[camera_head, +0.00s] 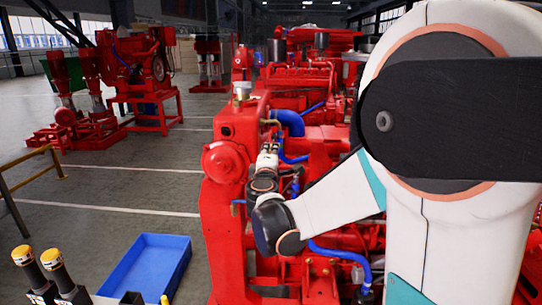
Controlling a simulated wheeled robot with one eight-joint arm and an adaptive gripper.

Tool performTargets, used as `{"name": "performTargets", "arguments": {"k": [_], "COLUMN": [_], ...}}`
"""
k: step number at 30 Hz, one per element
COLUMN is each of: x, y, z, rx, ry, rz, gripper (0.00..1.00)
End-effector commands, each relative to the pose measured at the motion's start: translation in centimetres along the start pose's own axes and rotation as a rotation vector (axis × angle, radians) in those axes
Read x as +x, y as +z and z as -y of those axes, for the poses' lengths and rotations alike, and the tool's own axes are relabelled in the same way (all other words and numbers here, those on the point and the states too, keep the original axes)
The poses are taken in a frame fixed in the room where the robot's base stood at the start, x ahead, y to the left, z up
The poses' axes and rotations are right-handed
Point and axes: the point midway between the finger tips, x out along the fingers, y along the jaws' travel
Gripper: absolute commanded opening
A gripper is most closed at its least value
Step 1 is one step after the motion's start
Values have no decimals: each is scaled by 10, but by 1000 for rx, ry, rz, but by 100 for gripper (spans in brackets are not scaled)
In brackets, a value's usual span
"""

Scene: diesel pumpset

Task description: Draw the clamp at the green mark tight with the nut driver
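The red diesel pumpset (228,215) fills the middle. My arm reaches across it from the right, and my gripper (269,140) is small at the arm's far end, beside a thick blue hose (289,122). I cannot tell whether the gripper is open, shut or holding a tool. No green mark or clamp can be made out; my arm hides part of the engine. Two black handles with yellow tops, one on the left (24,262) and one on the right (55,265), stand upright at the lower left. I cannot tell whether either is the nut driver.
An empty-looking blue tray (150,262) lies at the lower left beside the pumpset. A yellow railing (28,180) stands at the left edge. Other red machines (140,70) stand further back on open grey floor with white lines.

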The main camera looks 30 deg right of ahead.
Motion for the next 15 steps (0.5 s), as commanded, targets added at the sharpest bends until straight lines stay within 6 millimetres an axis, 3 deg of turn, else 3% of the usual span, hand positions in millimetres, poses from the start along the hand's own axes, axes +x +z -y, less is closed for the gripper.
{"name": "performTargets", "arguments": {"k": [15], "x": [9], "y": [0], "z": [0], "rx": [0], "ry": [0], "rz": [0], "gripper": [0]}}
